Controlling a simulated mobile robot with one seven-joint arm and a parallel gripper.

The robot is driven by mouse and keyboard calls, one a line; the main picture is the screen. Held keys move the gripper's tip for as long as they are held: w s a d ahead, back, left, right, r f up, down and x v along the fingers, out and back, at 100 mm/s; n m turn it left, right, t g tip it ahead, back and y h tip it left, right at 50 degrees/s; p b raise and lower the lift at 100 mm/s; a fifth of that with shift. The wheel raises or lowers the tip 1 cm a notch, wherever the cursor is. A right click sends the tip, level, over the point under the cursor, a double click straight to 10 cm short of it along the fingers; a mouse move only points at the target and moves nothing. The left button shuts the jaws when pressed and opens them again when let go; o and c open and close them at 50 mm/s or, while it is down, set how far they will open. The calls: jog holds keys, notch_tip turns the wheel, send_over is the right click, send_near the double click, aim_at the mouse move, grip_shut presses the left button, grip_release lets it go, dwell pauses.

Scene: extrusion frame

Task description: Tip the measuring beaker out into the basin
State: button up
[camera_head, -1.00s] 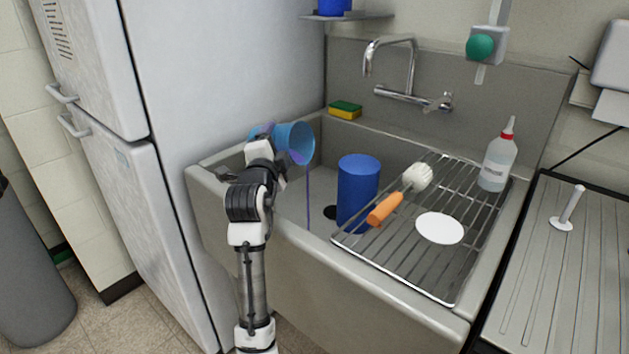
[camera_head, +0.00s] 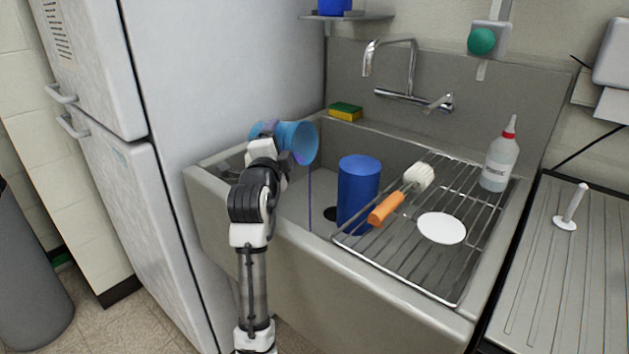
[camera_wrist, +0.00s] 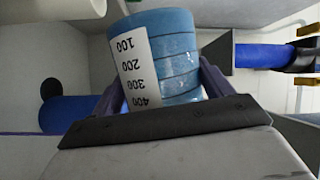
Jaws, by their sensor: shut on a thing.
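The measuring beaker (camera_head: 297,139) is translucent blue. It lies tipped over above the left part of the basin (camera_head: 380,300), its mouth toward the right. A thin purple-blue stream falls from its mouth into the basin. My gripper (camera_head: 270,148) is shut around the beaker's body. In the wrist view the beaker (camera_wrist: 165,50) shows a white scale label from 100 to 400, between the purple fingers of my gripper (camera_wrist: 160,90). How much liquid is left inside is hidden.
A blue cylinder (camera_head: 358,190) stands in the basin, close right of the stream. A wire rack (camera_head: 400,262) on the right holds an orange-handled brush (camera_head: 386,208), a white disc (camera_head: 441,228) and a bottle (camera_head: 499,160). A fridge (camera_head: 230,70) closes off the left.

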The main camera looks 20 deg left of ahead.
jog(key=shift+d+r, duration=0.1)
jog(key=shift+d, duration=0.05)
jog(key=shift+s+d+f+m+t+b, duration=0.15)
jog(key=shift+m+b, duration=0.35)
jog(key=shift+b, duration=0.65)
jog(key=shift+w+d+f+m+t+b, duration=0.2)
jog(key=shift+m+b, duration=0.3)
jog(key=shift+b, duration=0.6)
jog(key=shift+s+r, duration=0.15)
jog(key=shift+s, duration=0.05)
jog(key=shift+r, duration=0.1)
